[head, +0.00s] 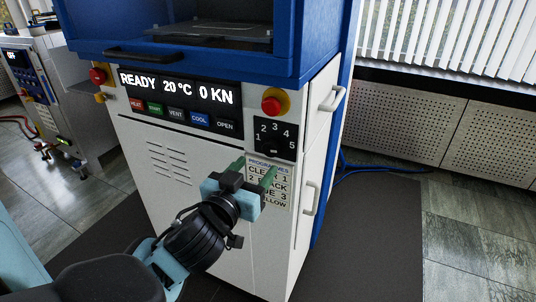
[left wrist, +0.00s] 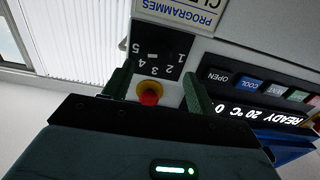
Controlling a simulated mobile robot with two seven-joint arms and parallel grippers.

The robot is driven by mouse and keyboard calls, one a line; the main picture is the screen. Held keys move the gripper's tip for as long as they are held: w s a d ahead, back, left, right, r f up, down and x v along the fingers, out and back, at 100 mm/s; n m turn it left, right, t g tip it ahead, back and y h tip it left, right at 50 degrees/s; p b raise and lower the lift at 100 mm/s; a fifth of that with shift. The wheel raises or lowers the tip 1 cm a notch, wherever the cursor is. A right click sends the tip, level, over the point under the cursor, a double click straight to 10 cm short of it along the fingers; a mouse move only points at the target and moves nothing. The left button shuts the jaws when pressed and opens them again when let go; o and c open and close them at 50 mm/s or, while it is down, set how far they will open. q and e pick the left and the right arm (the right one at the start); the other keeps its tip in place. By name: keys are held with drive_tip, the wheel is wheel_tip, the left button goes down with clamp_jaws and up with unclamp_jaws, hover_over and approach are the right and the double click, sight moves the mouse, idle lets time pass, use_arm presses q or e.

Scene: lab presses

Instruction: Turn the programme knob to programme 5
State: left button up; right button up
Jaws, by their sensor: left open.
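The black programme dial panel (head: 276,138) is on the white press front, with white numbers 1 to 5 in an arc. It shows upside down in the left wrist view (left wrist: 158,58). The dark knob barely stands out from the panel; a small pale mark shows low in its middle, and I cannot tell which number it points to. My left gripper (head: 256,166) is open and empty, its green fingers just below the panel in the head view. In the left wrist view the fingers (left wrist: 156,74) frame the panel, apart from it. My right gripper is out of view.
A red emergency button (head: 271,105) on a yellow base sits just above the dial. A programme list (head: 268,190) is below, partly hidden by my gripper. A display (head: 178,89) reads READY, 20 °C, 0 KN, above several coloured buttons. Door handles (head: 332,98) project at the right.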

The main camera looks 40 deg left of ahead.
sight(268, 150)
use_arm(q)
drive_tip(key=shift+x, duration=3.6)
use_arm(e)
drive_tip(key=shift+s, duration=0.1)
use_arm(q)
drive_tip(key=shift+c, duration=0.5)
drive_tip(key=c, duration=0.9)
drive_tip(key=shift+r+m+p, duration=0.1)
drive_tip(key=shift+m+p, duration=0.9)
drive_tip(key=shift+p, duration=0.15)
drive_tip(key=m+p, duration=0.4)
drive_tip(key=m, duration=0.1)
drive_tip(key=shift+r, duration=0.1)
drive_tip(key=m+p, duration=0.3)
drive_tip(key=m, duration=0.2)
drive_tip(key=shift+m+p, duration=0.3)
drive_tip(key=shift+p, duration=0.05)
drive_tip(key=shift+m+p, duration=0.75)
drive_tip(key=shift+m, duration=0.85)
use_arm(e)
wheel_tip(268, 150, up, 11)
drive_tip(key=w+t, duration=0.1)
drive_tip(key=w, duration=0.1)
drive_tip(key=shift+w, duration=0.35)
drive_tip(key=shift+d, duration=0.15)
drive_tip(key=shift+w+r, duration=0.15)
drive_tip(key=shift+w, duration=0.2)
